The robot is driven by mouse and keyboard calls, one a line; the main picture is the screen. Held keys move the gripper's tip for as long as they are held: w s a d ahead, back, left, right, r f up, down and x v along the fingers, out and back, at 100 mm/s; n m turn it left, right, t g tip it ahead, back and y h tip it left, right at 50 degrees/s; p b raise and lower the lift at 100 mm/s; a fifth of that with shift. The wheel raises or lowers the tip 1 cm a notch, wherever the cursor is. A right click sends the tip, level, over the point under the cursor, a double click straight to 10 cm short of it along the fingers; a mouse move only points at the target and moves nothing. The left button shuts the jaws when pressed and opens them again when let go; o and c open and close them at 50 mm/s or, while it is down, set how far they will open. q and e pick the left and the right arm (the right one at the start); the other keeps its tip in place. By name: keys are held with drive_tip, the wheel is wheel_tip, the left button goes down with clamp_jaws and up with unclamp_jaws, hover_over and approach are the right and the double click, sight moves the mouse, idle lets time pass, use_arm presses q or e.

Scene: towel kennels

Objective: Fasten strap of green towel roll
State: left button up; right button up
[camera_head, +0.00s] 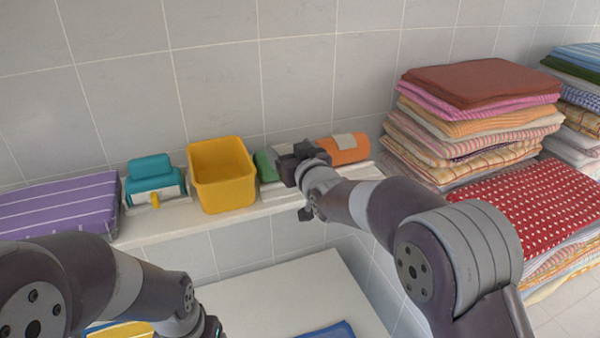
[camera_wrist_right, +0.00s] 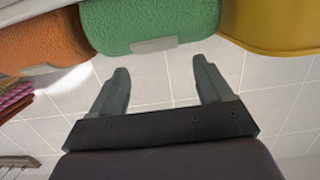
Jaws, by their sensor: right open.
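The green towel roll (camera_head: 264,166) sits on the ledge between the yellow bin and the orange roll, partly hidden behind my right gripper (camera_head: 284,165). In the right wrist view the green roll (camera_wrist_right: 155,20) fills the top middle, with a light grey strap patch (camera_wrist_right: 154,45) on its lower side. There my right gripper (camera_wrist_right: 160,82) is open and empty, its two fingertips pointing at the roll with a visible gap below it. Whether the strap is fastened I cannot tell. My left arm comes in at the lower left; its fingers are outside the picture.
The yellow bin (camera_head: 221,178) stands left of the green roll and the orange towel roll (camera_head: 341,150) right of it. A teal roll (camera_head: 153,180) and a purple striped towel (camera_head: 60,207) lie further left. Tall towel stacks (camera_head: 478,85) stand at right. A white surface (camera_head: 290,298) lies below.

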use_arm(q)
wheel_tip(320, 180, down, 4)
drive_tip(key=shift+r+b, duration=0.2)
drive_tip(key=shift+b, duration=1)
use_arm(e)
drive_tip(key=v, duration=0.6)
drive_tip(key=shift+s, duration=0.2)
drive_tip(key=shift+d, duration=0.1)
drive_tip(key=s+d+f+g+h+b, duration=0.15)
drive_tip(key=s+d+f+g, duration=0.3)
drive_tip(key=f, duration=0.45)
drive_tip(key=s+d+f+g+h, duration=0.35)
drive_tip(key=s+f, duration=0.25)
drive_tip(key=f, duration=0.4)
use_arm(q)
wheel_tip(320, 180, down, 6)
drive_tip(key=b, duration=0.4)
drive_tip(key=shift+b, duration=0.3)
use_arm(e)
drive_tip(key=s+d+f+m+g, duration=0.2)
drive_tip(key=s+d+f, duration=0.3)
drive_tip(key=s, duration=0.3)
drive_tip(key=s+d+f+m+g+h, duration=0.1)
drive_tip(key=s+d+f+g, duration=0.3)
drive_tip(key=s, duration=0.5)
wheel_tip(320, 180, down, 3)
drive_tip(key=shift+s+d+r+m, duration=0.2)
drive_tip(key=shift+d+m, duration=0.4)
drive_tip(key=shift+d, duration=0.55)
